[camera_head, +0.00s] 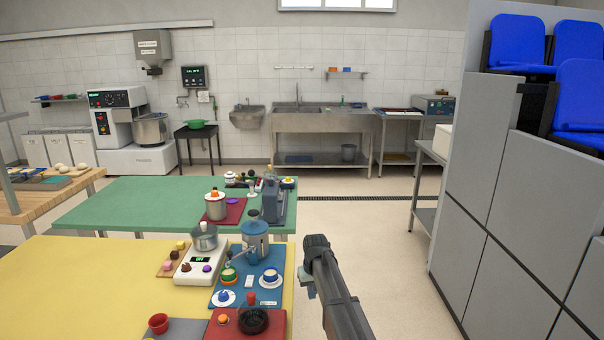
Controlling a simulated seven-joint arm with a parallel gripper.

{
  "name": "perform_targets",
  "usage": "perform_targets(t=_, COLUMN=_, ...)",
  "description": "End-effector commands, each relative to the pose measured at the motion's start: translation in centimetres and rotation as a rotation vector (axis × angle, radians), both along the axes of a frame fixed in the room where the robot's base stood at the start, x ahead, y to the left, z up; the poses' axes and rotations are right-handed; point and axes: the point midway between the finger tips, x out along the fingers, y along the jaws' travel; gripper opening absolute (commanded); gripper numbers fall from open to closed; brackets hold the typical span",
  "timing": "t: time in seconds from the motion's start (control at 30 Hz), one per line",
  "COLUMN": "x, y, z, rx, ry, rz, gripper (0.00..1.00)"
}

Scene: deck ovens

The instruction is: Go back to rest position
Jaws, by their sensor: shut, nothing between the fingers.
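My gripper (308,284) is at the lower middle of the head view, at the end of my dark grey arm. It hangs over the pale floor, just right of the yellow table (70,280), apart from the things on it. It is shut and holds nothing that I can see. The fingertips are small and partly hidden by the wrist.
A blue mat (246,297) with a blue coffee maker (255,240) and cups lies near my gripper. A white scale (197,268) carries a pot. A green table (130,200) stands behind. A grey wall (480,170) with blue seats bounds the right. Open floor lies between.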

Motion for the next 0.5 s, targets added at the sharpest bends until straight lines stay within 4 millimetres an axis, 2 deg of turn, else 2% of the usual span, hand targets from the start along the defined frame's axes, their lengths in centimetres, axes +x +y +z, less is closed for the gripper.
perform_targets(t=0.03, x=-3.2, y=-1.8, z=-2.2, rx=-0.003, ry=0.012, rz=-0.022, gripper=0.0)
perform_targets(t=0.2, x=-10.5, y=-6.3, z=-7.7, rx=-0.009, ry=0.038, rz=-0.093, gripper=0.0)
perform_targets(t=0.33, x=-16.3, y=-9.1, z=-11.1, rx=-0.014, ry=0.057, rz=-0.145, gripper=0.0)
perform_targets(t=0.5, x=-22.8, y=-11.8, z=-14.0, rx=-0.019, ry=0.078, rz=-0.203, gripper=0.0)
